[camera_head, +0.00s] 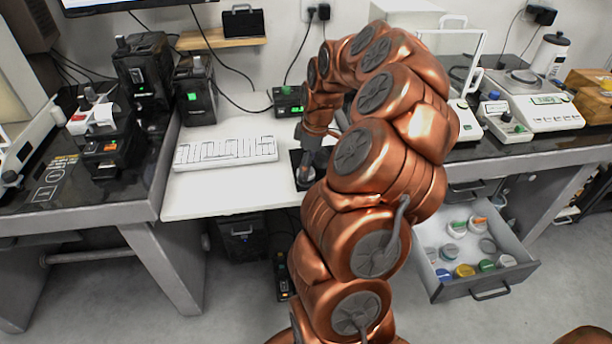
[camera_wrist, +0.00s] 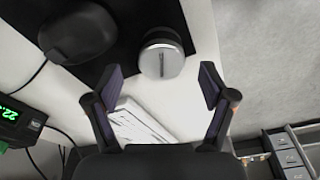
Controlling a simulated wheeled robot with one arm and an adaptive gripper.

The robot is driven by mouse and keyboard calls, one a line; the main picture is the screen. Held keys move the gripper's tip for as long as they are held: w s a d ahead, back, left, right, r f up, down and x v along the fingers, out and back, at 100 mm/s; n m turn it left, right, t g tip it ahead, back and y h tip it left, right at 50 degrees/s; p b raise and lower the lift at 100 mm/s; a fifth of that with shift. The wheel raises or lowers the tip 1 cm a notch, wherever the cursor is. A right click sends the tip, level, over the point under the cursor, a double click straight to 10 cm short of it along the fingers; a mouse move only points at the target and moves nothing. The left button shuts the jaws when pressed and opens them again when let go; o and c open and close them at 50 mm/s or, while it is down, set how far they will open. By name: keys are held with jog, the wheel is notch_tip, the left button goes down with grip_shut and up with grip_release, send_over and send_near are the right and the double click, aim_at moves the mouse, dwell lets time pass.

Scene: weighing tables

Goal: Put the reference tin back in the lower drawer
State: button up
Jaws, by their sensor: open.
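A round grey tin (camera_wrist: 161,60) with a thin mark on its lid stands on a black mat in the wrist view; I take it for the reference tin. My gripper (camera_wrist: 160,88) is open and empty, with the tin beyond its fingertips and roughly centred between them. In the head view my gripper (camera_head: 309,160) is low over the white desk, small and partly hidden by my arm. The open lower drawer (camera_head: 487,277) is at the right, pulled out below the dark bench, with several tins with coloured lids inside.
A white keyboard (camera_head: 225,151) lies left of my gripper. A dark rounded object (camera_wrist: 75,32) sits on the mat beside the tin. Balances (camera_head: 535,100) stand on the right bench. My arm hides part of the desk and the drawer's left side. Grey floor is clear in front.

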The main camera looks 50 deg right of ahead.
aim_at(311, 181)
jog(key=f, duration=0.3)
jog(key=shift+w+a+f, duration=0.1)
jog(key=shift+a+f, duration=0.1)
jog(key=shift+c, duration=0.2)
jog(key=c, duration=1.3)
jog(key=shift+r, duration=0.1)
jog(key=shift+c, duration=0.2)
